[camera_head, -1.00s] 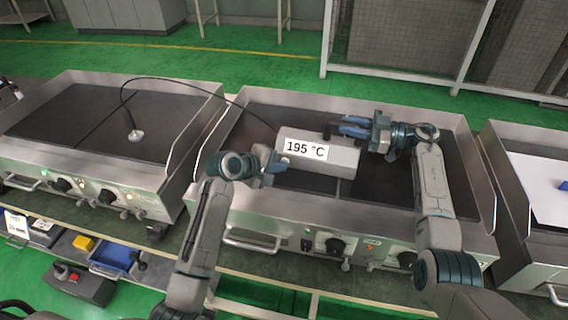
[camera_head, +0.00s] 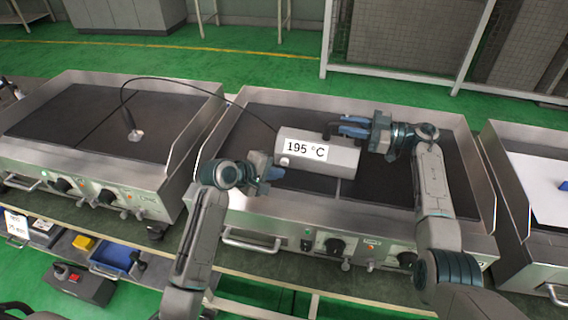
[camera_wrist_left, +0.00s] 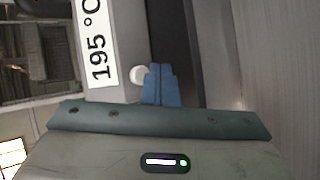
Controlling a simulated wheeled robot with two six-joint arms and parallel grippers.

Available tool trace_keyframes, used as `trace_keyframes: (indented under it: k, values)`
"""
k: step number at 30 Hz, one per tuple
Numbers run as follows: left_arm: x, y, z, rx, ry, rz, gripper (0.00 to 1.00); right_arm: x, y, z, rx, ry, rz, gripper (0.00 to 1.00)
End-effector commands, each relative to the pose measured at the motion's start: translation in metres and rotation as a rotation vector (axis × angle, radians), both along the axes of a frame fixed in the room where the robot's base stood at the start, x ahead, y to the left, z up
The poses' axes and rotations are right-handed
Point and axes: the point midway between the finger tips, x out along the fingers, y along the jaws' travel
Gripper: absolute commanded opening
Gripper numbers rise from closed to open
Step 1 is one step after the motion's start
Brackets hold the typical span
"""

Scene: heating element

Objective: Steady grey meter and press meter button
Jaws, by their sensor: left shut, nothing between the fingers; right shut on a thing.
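The grey meter (camera_head: 345,160) lies on the middle griddle, with a white label reading 195 °C. It also shows in the left wrist view (camera_wrist_left: 125,40). The round white meter button (camera_head: 285,161) is on its front face, and it shows in the left wrist view (camera_wrist_left: 139,75) just left of my fingertips. My left gripper (camera_head: 277,173) is shut and empty, with its tips close to the button; I cannot tell whether they touch the meter. My right gripper (camera_head: 345,127) is shut on the meter's dark upper part at its far right side.
A black cable runs from the meter to a probe (camera_head: 134,133) standing on the left griddle (camera_head: 60,115). The middle griddle's raised steel walls (camera_head: 205,140) surround the work area. Its dark plate is clear right of the meter. A third griddle (camera_head: 530,190) stands at right.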

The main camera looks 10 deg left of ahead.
Motion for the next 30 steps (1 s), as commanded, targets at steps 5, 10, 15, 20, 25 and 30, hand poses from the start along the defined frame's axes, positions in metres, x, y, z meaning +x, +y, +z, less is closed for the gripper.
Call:
trace_keyframes:
  k: [5,10,15,20,25,30]
  values:
    - [-0.019,0.001,-0.001,0.0,0.002,0.0,0.0,0.0,0.0,0.0,0.0,-0.001,0.0,0.0]
    - [-0.035,0.002,-0.001,0.001,0.002,0.0,0.0,0.0,0.0,0.0,0.0,-0.001,-0.001,0.0]
    - [-0.042,0.002,0.0,0.0,0.001,-0.001,0.0,0.0,0.0,0.0,0.0,-0.001,-0.001,0.0]
    - [-0.042,0.002,0.0,0.0,0.001,-0.001,0.0,0.0,0.0,0.0,-0.001,-0.001,0.0,0.0]
    - [-0.042,0.002,0.0,0.001,0.001,0.0,0.0,0.0,0.0,0.0,-0.001,-0.001,-0.001,0.0]
    - [-0.042,0.002,0.0,0.001,0.001,0.0,0.0,0.0,0.0,0.0,-0.001,-0.001,-0.001,0.0]
